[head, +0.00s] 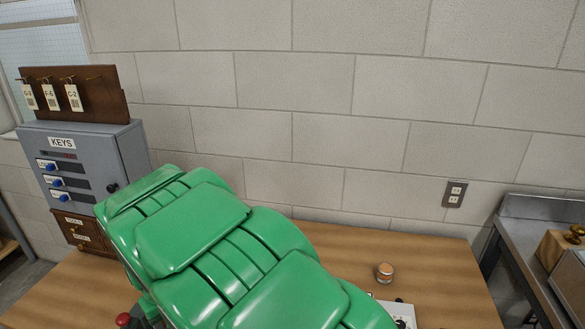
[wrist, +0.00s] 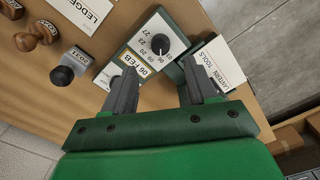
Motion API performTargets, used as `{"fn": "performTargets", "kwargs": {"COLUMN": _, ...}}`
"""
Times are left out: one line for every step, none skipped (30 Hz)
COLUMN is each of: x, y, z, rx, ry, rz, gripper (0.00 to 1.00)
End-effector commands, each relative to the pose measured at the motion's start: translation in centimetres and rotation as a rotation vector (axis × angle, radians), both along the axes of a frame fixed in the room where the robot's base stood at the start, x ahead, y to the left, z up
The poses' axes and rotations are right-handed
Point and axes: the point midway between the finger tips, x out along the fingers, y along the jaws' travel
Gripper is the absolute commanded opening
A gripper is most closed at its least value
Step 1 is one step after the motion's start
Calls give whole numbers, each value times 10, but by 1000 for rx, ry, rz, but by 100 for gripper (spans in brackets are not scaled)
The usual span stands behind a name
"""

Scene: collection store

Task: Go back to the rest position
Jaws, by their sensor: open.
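My gripper (wrist: 160,70) is open in the wrist view, with its two grey fingers apart and nothing held between them. It points down over a dark green block with a white dial face (wrist: 150,42) and a "06 FEB" label. The fingers overlap the block's near edge in the picture; I cannot tell whether they touch it. In the head view my green arm reaches over the wooden table (head: 440,270) and hides part of it, and the gripper itself does not show.
A grey KEYS cabinet (head: 128,150) with hanging tags above stands left of my arm. A small jar (head: 384,272) stands right. A block wall (head: 320,90) rises behind.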

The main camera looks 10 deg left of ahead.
Motion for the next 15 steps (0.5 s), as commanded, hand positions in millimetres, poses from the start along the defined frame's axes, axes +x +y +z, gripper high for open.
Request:
{"fn": "performTargets", "kwargs": {"x": 3, "y": -3, "z": 3, "rx": 0, "ry": 0, "rz": -6, "gripper": 57}}
{"fn": "performTargets", "kwargs": {"x": 5, "y": -6, "z": 5, "rx": 0, "ry": -1, "rz": -12, "gripper": 57}}
{"fn": "performTargets", "kwargs": {"x": 9, "y": -12, "z": 9, "rx": 0, "ry": -2, "rz": -23, "gripper": 57}}
{"fn": "performTargets", "kwargs": {"x": 12, "y": -17, "z": 13, "rx": -1, "ry": -3, "rz": -32, "gripper": 57}}
{"fn": "performTargets", "kwargs": {"x": 16, "y": -24, "z": 17, "rx": -2, "ry": -3, "rz": -45, "gripper": 57}}
{"fn": "performTargets", "kwargs": {"x": 23, "y": -35, "z": 23, "rx": -3, "ry": -4, "rz": -64, "gripper": 57}}
{"fn": "performTargets", "kwargs": {"x": 27, "y": -44, "z": 28, "rx": -6, "ry": -2, "rz": -79, "gripper": 57}}
{"fn": "performTargets", "kwargs": {"x": 32, "y": -54, "z": 33, "rx": -9, "ry": -1, "rz": -96, "gripper": 57}}
{"fn": "performTargets", "kwargs": {"x": 37, "y": -68, "z": 41, "rx": -12, "ry": -1, "rz": -119, "gripper": 57}}
{"fn": "performTargets", "kwargs": {"x": 41, "y": -79, "z": 46, "rx": -14, "ry": 0, "rz": -136, "gripper": 57}}
{"fn": "performTargets", "kwargs": {"x": 44, "y": -89, "z": 51, "rx": -17, "ry": 3, "rz": -153, "gripper": 57}}
{"fn": "performTargets", "kwargs": {"x": 48, "y": -103, "z": 57, "rx": -22, "ry": 4, "rz": -175, "gripper": 57}}
{"fn": "performTargets", "kwargs": {"x": 51, "y": -113, "z": 63, "rx": -24, "ry": 5, "rz": -191, "gripper": 57}}
{"fn": "performTargets", "kwargs": {"x": 54, "y": -123, "z": 68, "rx": -25, "ry": 6, "rz": -208, "gripper": 57}}
{"fn": "performTargets", "kwargs": {"x": 57, "y": -136, "z": 75, "rx": -26, "ry": 7, "rz": -229, "gripper": 57}}
